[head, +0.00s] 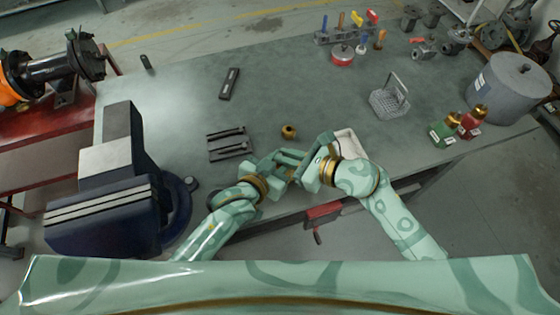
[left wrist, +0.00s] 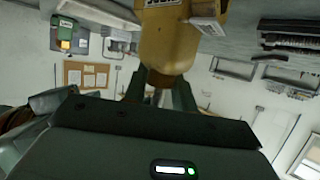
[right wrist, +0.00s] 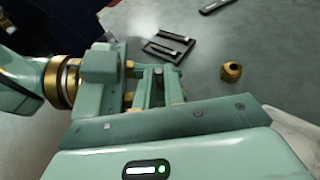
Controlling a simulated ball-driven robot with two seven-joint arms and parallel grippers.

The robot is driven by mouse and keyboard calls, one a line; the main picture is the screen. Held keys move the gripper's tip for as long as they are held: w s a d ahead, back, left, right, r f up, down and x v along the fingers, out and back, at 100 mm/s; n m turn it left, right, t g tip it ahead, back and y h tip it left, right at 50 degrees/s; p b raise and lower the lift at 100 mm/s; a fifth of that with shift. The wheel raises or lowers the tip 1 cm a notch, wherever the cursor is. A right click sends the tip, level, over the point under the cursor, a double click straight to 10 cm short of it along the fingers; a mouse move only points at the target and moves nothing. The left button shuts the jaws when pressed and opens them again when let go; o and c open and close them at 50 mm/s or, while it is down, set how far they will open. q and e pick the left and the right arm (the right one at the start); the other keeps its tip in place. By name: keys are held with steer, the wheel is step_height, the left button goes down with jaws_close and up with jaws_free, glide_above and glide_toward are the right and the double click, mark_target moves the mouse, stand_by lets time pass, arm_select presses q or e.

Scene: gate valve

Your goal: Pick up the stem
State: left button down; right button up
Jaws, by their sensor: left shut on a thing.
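My left gripper (head: 284,158) is over the front edge of the bench, shut on what I take to be the stem, which is mostly hidden between its fingers. In the left wrist view a yellow-brown body (left wrist: 168,45) with a dark narrow lower end shows at the fingertips. I cannot tell whether it belongs to the stem. My right gripper (head: 312,160) is close beside the left one. The two overlap in the right wrist view, and its jaw opening is not clear.
A small brass nut (head: 289,131) stands just behind the grippers. A slotted dark holder (head: 230,146) lies to the left, near a large vise (head: 120,190). A white tray (head: 350,143) is beside my right gripper. The middle of the bench is clear.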

jaws_close()
arm_select(q)
steer(key=c, duration=1.1)
jaws_free()
steer(key=shift+o, duration=0.2)
arm_select(e)
step_height(320, 180, up, 10)
arm_select(q)
steer(key=v, duration=1.2)
